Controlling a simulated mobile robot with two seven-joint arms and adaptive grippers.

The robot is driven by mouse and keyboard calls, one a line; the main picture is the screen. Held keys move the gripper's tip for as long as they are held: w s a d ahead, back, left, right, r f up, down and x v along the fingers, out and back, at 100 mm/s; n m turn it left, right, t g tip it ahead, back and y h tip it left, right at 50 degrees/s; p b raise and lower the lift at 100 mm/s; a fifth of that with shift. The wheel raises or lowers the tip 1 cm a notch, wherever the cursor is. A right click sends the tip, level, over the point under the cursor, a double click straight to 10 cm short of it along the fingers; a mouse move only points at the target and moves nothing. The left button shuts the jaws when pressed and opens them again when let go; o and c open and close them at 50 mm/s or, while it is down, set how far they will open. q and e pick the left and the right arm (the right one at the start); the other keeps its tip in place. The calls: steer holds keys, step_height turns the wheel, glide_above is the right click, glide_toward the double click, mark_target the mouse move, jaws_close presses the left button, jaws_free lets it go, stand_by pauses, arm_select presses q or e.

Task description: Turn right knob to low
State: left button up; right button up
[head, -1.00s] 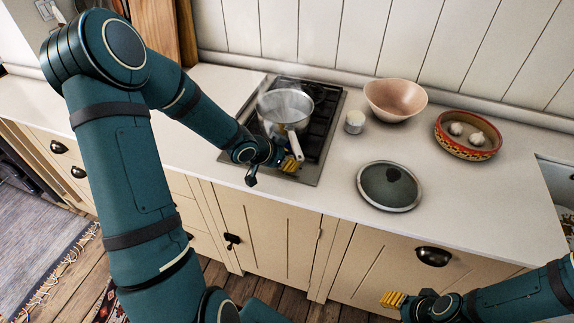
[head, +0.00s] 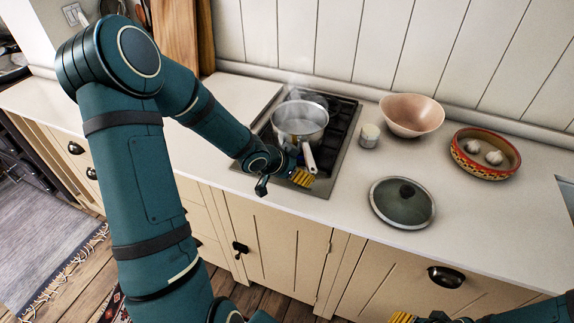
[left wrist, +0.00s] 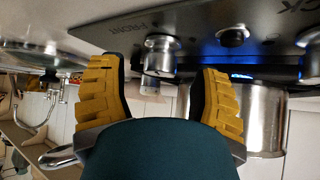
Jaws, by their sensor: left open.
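My left gripper (head: 302,178) is at the front right part of the stovetop (head: 322,183), beside the pot handle. In the left wrist view my left gripper (left wrist: 160,95) is open, with a silver knob (left wrist: 160,55) between its yellow fingers. I cannot tell whether they touch it. A second knob (left wrist: 233,37) is to the right, outside the fingers. I cannot tell which is the right knob, and the head view hides both. A steaming pot (head: 299,122) stands on the stove, with a blue flame (left wrist: 240,75) near it. My right gripper (head: 403,318) is partly cut off.
A glass lid (head: 402,212) lies on the counter right of the stove. A small jar (head: 369,136), a pink bowl (head: 411,116) and a red dish (head: 485,170) with garlic stand behind it. The pot handle (head: 309,158) sticks out close to my left gripper.

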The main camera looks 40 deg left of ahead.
arm_select(q)
steer(key=v, duration=1.1)
steer(key=shift+s, duration=0.15)
stand_by(0.4)
